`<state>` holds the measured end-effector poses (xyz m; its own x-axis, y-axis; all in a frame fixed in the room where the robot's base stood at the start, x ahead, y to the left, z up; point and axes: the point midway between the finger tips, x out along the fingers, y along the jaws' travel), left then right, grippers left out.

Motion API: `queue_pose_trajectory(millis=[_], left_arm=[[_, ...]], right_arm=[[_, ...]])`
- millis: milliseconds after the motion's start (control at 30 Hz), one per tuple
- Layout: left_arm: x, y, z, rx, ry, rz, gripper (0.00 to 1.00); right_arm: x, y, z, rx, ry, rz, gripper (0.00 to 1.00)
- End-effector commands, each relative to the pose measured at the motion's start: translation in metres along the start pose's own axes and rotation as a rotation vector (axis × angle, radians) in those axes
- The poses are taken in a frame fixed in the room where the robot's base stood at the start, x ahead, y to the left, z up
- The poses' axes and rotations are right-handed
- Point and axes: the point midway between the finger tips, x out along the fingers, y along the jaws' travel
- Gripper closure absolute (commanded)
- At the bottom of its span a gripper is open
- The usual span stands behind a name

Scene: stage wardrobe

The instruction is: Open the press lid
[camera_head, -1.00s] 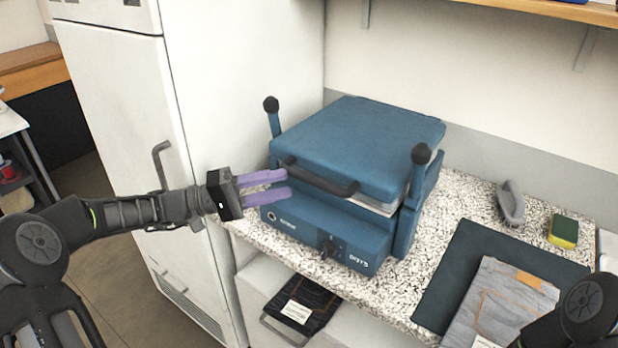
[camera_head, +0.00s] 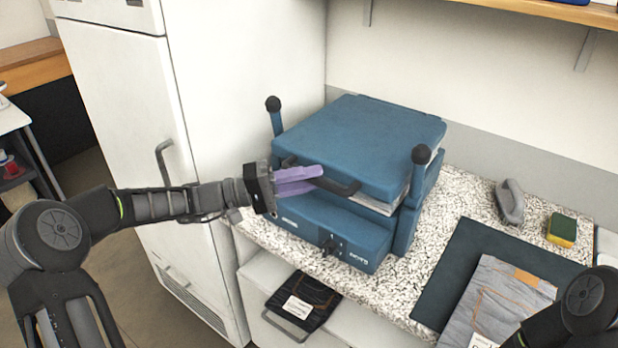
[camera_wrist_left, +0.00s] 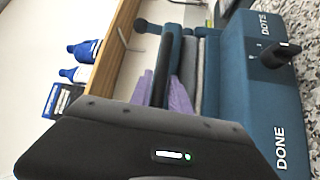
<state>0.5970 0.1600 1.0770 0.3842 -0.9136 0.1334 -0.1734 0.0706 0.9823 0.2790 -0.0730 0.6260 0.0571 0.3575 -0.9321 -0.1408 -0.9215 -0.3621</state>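The blue press (camera_head: 345,230) stands on the speckled counter, with its lid (camera_head: 360,140) down. A dark bar handle (camera_head: 342,187) runs along the lid's front edge. My left gripper (camera_head: 318,180), with purple fingers, is at this handle. In the left wrist view the handle (camera_wrist_left: 163,70) passes between the two fingers (camera_wrist_left: 162,80), which lie close against it on both sides. The fingers hide part of the handle in the head view. The front box with a knob (camera_wrist_left: 272,55) sits below the gripper. My right gripper is out of view; only part of that arm shows at lower right.
Two upright posts with black knobs (camera_head: 273,104) (camera_head: 420,154) flank the lid. A white cabinet (camera_head: 235,80) stands close on the left. To the right are a dark mat (camera_head: 455,270) with folded jeans (camera_head: 490,295), a grey iron-like tool (camera_head: 509,202) and a sponge (camera_head: 562,229).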

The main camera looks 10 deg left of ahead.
Motion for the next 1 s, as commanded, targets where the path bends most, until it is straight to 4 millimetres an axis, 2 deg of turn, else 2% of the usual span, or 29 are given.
queue_pose_trajectory(millis=[33, 267, 1000], left_arm=[[-0.0001, 0.0001, 0.0000, 0.000, 0.000, 0.000, 0.83], [-0.0002, -0.0001, 0.0000, 0.000, 0.000, 0.000, 1.00], [-0.0004, -0.0005, 0.0000, -0.001, 0.000, -0.001, 1.00]], right_arm=[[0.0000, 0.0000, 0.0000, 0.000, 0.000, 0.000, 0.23], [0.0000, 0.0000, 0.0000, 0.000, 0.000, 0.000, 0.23], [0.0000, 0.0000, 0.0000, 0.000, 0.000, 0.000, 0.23]])
